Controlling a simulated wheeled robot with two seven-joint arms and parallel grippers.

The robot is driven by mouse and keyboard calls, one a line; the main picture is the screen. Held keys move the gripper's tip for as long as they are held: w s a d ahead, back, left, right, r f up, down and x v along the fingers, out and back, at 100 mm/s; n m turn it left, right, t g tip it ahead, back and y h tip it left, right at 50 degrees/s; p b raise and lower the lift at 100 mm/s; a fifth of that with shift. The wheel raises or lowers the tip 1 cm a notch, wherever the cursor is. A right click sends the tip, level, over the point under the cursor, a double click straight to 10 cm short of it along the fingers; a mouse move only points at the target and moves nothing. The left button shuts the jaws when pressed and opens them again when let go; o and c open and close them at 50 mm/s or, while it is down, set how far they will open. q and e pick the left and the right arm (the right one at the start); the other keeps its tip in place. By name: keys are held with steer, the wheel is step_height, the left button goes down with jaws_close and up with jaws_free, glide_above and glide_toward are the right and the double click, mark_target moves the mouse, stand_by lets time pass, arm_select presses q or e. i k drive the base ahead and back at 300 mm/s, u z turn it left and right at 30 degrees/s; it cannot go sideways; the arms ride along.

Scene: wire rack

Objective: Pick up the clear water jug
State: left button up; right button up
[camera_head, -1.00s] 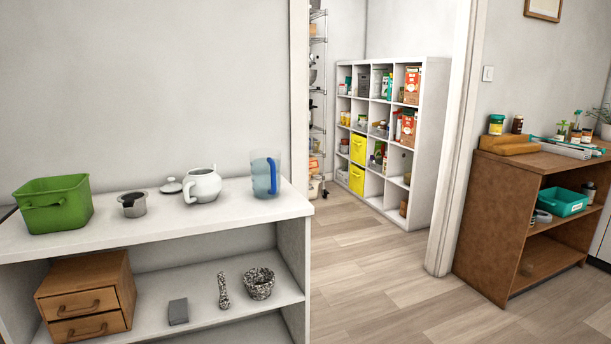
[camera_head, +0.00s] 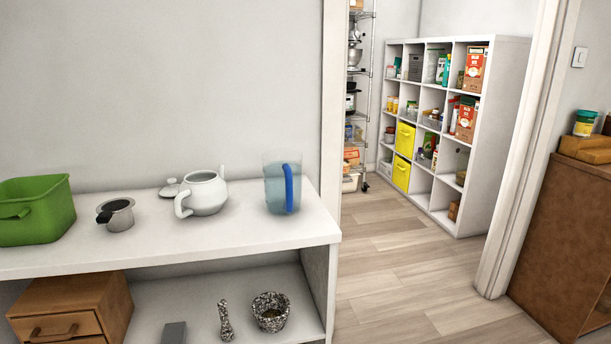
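The clear water jug (camera_head: 273,189) stands upright at the right end of the white shelf's top. It is see-through and bluish, with a blue handle (camera_head: 291,188) on its right side. A white teapot (camera_head: 204,193) stands to its left, with a gap between them. Neither of my grippers shows in the head view.
On the white shelf top (camera_head: 255,235) are also a green bin (camera_head: 38,222) and a metal cup (camera_head: 119,216). A wooden drawer box (camera_head: 75,302) and a speckled mortar (camera_head: 270,312) sit below. Wood floor (camera_head: 400,260) is clear through the doorway, before a cube shelf (camera_head: 500,130).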

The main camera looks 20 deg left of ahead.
mark_target(281, 168)
steer(key=u, duration=0.7)
steer(key=i, duration=0.8)
steer(key=u, duration=0.9)
